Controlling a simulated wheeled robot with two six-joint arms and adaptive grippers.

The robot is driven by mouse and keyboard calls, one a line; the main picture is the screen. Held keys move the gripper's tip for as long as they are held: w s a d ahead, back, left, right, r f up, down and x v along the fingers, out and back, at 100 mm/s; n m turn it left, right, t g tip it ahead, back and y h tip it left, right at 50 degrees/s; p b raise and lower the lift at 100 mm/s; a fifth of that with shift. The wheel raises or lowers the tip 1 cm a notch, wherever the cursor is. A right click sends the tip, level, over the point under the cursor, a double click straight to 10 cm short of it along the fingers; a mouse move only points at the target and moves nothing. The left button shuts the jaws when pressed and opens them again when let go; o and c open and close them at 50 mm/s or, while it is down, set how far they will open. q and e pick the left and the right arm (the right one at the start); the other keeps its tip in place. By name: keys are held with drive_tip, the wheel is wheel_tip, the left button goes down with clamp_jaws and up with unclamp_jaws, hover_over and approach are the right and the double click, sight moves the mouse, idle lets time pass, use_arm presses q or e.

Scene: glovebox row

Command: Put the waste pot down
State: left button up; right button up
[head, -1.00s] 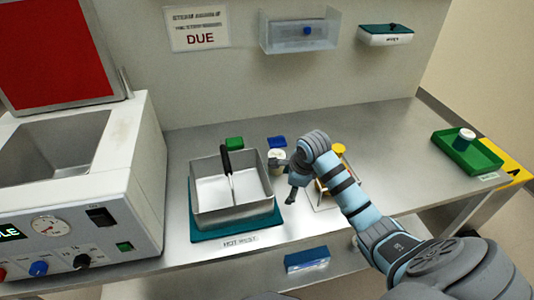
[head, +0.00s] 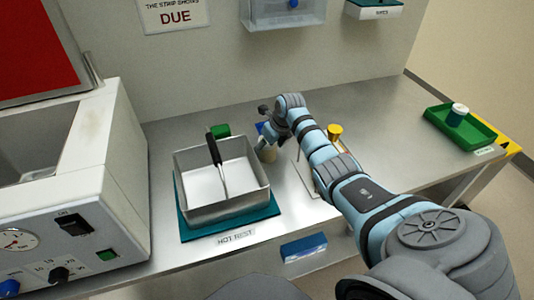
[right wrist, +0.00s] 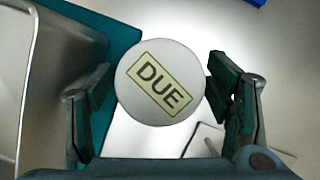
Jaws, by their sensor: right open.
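A pot with a round white lid marked DUE (right wrist: 160,82) stands on the bench just right of the metal pan; its pale body (head: 269,154) shows partly in the head view. Whether it is the waste pot I cannot tell. My right gripper (right wrist: 160,88) is open, with one finger on each side of the lid and gaps visible between fingers and lid. In the head view the right gripper (head: 268,137) is at the pot, and the wrist hides part of it. Another pot, dark with a white lid (head: 457,114), stands in the green tray (head: 478,137). My left gripper is out of view.
The metal pan (head: 190,178) holds a black-handled tool (head: 214,150) and sits on a teal mat (head: 184,228) labelled HOT REST. A white machine (head: 110,180) stands at left. A green block (head: 220,131) and a yellow-topped item (head: 334,131) are nearby.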

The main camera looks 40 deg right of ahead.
drive_tip(key=shift+w+f, duration=0.1)
drive_tip(key=shift+f, duration=0.45)
drive_tip(key=shift+r, duration=0.15)
drive_tip(key=c, duration=1.3)
